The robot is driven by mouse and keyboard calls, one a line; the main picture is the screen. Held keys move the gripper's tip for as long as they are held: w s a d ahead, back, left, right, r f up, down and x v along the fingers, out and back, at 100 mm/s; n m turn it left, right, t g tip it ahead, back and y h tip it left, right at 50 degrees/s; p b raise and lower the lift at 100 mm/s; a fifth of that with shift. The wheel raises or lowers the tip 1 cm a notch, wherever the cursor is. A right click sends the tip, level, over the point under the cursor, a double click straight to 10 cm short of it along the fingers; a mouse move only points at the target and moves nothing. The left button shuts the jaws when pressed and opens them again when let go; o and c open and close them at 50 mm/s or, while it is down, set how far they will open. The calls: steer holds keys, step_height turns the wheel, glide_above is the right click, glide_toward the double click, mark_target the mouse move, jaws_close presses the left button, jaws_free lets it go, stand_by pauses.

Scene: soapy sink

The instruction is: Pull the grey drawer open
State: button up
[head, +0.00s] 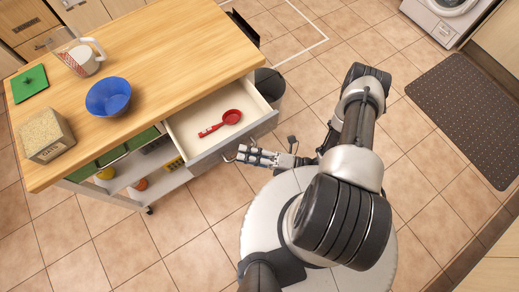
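The grey drawer (207,152) in the side of the wooden-topped island is pulled out, and its white inside shows. A red scoop (221,123) lies in it. My gripper (236,154) is at the outer face of the drawer front, low and near its middle, with its fingers pointing at the drawer. The fingertips are small here and the handle is not clearly visible, so I cannot tell whether they are closed on it or touch it.
On the worktop (165,60) are a blue bowl (108,97), a measuring jug (82,59), a green board (29,83) and a beige block (45,135). A dark bin (269,87) stands just beyond the drawer. Tiled floor is clear at the lower left.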

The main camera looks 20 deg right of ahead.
steer(key=shift+d, duration=0.1)
steer(key=v, duration=1.2)
steer(key=shift+r, duration=0.15)
